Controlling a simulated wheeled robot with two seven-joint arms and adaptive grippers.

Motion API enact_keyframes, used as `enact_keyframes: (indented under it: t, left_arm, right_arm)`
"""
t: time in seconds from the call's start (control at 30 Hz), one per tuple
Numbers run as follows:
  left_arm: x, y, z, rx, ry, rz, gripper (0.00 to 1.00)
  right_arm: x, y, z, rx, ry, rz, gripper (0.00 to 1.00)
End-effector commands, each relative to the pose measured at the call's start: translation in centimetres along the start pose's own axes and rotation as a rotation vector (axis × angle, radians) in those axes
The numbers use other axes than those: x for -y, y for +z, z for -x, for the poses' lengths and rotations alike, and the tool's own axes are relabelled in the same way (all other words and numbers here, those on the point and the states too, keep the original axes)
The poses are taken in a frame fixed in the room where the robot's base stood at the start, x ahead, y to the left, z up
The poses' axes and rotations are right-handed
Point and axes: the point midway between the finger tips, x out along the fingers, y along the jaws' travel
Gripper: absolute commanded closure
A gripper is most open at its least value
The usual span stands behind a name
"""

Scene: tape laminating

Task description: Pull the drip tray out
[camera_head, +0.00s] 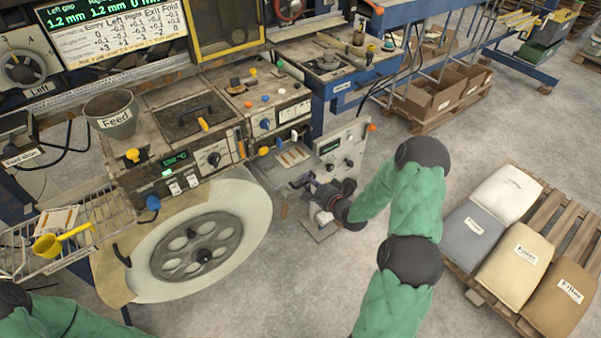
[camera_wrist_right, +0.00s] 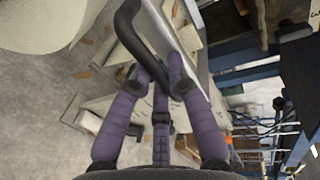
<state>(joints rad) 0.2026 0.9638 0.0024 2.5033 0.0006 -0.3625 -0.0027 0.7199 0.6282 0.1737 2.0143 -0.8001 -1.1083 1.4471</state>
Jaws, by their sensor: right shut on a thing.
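My right gripper (camera_head: 322,194) is low at the front of the machine, beside the big white roll, with its arm coming in from the right. In the right wrist view its purple fingers (camera_wrist_right: 168,85) are closed around a black curved handle (camera_wrist_right: 130,35). The handle joins a pale metal plate (camera_wrist_right: 160,28), which I take for the drip tray; most of it is hidden. In the head view a grey tray-like part (camera_head: 280,172) sits at the machine front just left of the gripper. My left gripper is out of view; only its green-sleeved arm shows at bottom left.
The large white roll (camera_head: 255,205) stands close to the left of the right gripper. A grey control box (camera_head: 342,150) is just behind it. A pallet with several filler bags (camera_head: 515,255) lies to the right. Bare floor lies in front.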

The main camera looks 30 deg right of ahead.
Motion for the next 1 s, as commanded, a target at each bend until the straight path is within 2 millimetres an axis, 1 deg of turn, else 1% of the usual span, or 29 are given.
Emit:
enact_keyframes:
  t: [0.03,0.2,0.4,0.6,0.97,1.0]
  left_arm:
    - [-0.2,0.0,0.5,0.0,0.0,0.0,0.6]
    - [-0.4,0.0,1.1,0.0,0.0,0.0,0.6]
    - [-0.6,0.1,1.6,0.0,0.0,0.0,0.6]
    - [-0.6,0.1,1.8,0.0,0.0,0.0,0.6]
    - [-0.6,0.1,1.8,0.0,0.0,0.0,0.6]
    - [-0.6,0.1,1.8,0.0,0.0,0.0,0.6]
  right_arm:
    - [-0.2,-0.1,1.3,-0.004,0.005,-0.003,1.0]
    - [-0.9,-0.1,4.6,-0.004,0.003,-0.003,1.0]
    - [-1.5,0.0,7.2,-0.002,0.003,-0.003,1.0]
    - [-1.8,0.0,8.3,0.0,0.002,0.0,1.0]
    - [-1.9,0.0,8.4,0.0,0.002,0.0,1.0]
    - [-1.9,0.0,8.4,0.0,0.002,0.0,0.76]
